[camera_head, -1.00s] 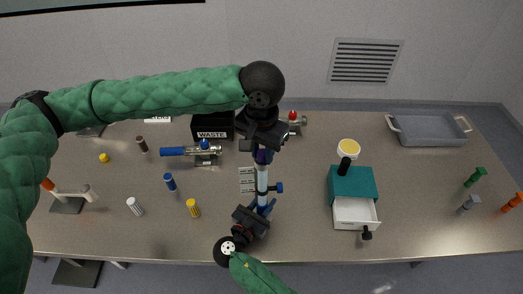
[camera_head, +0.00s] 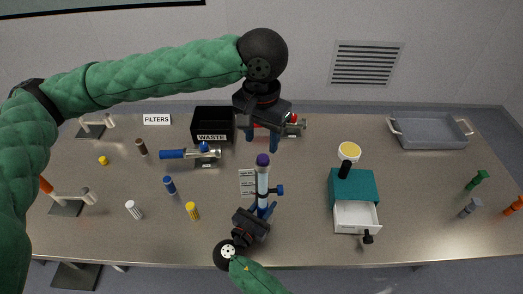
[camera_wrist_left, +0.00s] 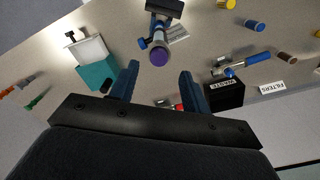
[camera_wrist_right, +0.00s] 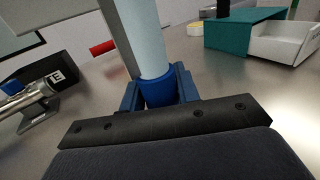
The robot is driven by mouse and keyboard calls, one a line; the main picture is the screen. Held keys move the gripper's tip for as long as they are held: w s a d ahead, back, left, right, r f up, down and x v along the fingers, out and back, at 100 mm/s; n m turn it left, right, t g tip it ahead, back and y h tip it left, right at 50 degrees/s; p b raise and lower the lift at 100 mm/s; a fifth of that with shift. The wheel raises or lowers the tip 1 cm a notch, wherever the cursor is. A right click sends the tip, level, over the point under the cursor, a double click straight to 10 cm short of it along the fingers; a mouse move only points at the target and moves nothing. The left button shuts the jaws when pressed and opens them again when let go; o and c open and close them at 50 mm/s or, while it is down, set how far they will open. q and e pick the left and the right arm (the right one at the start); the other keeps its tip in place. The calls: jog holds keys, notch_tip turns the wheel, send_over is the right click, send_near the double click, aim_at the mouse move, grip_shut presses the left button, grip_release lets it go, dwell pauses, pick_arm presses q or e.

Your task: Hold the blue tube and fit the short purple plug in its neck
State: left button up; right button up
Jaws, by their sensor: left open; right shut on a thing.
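The tube (camera_head: 262,186) stands upright, pale in the middle with blue parts and a blue side knob. My right gripper (camera_head: 262,211) is shut on its blue lower end, which also shows between the fingers in the right wrist view (camera_wrist_right: 159,91). The purple plug (camera_head: 263,160) sits at the tube's top, its round purple end facing up in the left wrist view (camera_wrist_left: 159,56). How deep it sits in the neck cannot be told. My left gripper (camera_head: 264,137) is open and empty, above and apart from the plug.
A black waste bin (camera_head: 213,123) and a blue-handled metal vessel (camera_head: 190,154) lie left of the tube. A teal box (camera_head: 354,186) with an open white drawer (camera_head: 355,216) stands to the right. A grey tray (camera_head: 430,131) is at the back right. Several small coloured plugs lie at left.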

aim_at(262, 158)
pick_arm(q)
jog(key=shift+r, duration=2.5)
pick_arm(e)
jog(key=shift+s+f, duration=0.15)
jog(key=shift+f, duration=0.35)
jog(key=o, duration=1.1)
pick_arm(q)
jog(key=shift+w, duration=0.2)
pick_arm(e)
jog(key=shift+o, duration=0.5)
jog(key=shift+w+r, duration=0.2)
jog(key=shift+w, duration=0.05)
pick_arm(q)
jog(key=shift+s, duration=0.1)
pick_arm(e)
jog(key=shift+s, duration=0.1)
jog(key=shift+s+a, duration=0.15)
jog(key=shift+s, duration=0.1)
jog(key=v, duration=1.1)
jog(key=shift+s+a+f, duration=0.1)
